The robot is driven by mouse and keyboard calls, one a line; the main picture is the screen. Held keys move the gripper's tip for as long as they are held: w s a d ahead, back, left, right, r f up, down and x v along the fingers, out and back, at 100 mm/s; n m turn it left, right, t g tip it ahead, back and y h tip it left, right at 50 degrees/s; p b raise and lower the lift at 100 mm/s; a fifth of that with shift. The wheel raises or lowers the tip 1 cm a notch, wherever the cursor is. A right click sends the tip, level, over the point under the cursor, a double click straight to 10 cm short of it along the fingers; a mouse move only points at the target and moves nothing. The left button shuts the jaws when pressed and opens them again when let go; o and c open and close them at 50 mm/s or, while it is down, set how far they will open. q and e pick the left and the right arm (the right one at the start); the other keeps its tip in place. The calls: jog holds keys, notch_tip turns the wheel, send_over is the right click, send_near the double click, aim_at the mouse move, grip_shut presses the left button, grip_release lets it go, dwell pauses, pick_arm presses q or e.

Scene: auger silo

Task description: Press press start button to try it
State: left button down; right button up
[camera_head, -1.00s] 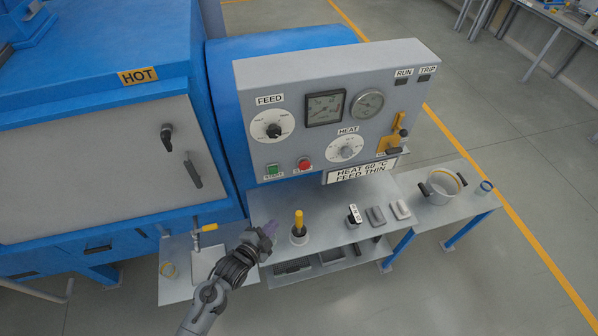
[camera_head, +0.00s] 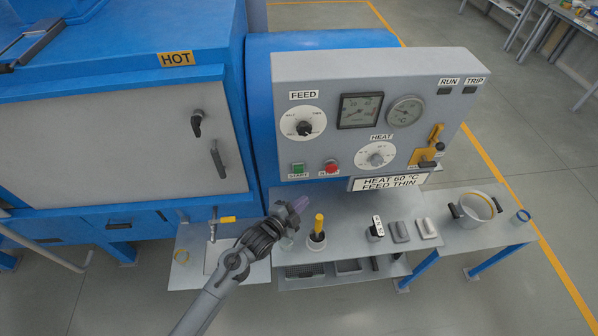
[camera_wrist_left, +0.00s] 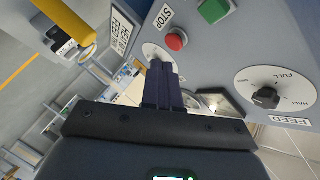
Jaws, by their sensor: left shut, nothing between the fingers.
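The green start button (camera_head: 298,168) is at the lower left of the grey control panel (camera_head: 420,75), with the red stop button (camera_head: 331,166) to its right. My left gripper (camera_head: 301,204) is shut and empty, below the start button in the head view and apart from the panel. In the left wrist view, the shut fingers (camera_wrist_left: 163,82) show at centre. The green button (camera_wrist_left: 213,10) is at the top edge, partly cut off, and the red button (camera_wrist_left: 176,41) is just above the fingertips. My right gripper is not in view.
A yellow-handled tool (camera_head: 318,228) stands in a holder on the shelf near my left gripper. The FEED dial (camera_head: 303,124) and HEAT dial (camera_head: 376,156) are above. The sign (camera_head: 390,182) hangs below the panel. A pot (camera_head: 474,209) stands on the right side table.

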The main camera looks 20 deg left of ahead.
aim_at(299, 169)
pick_arm(q)
jog(key=w+a+b, duration=0.4)
jog(key=w, duration=0.3)
jog(key=shift+w, duration=0.2)
jog(key=shift+w+a+b, duration=0.1)
jog(key=shift+w+b, duration=0.1)
jog(key=shift+b, duration=0.2)
dwell(1.9)
jog(key=shift+w+a, duration=0.1)
jog(key=shift+w, duration=0.1)
dwell(0.4)
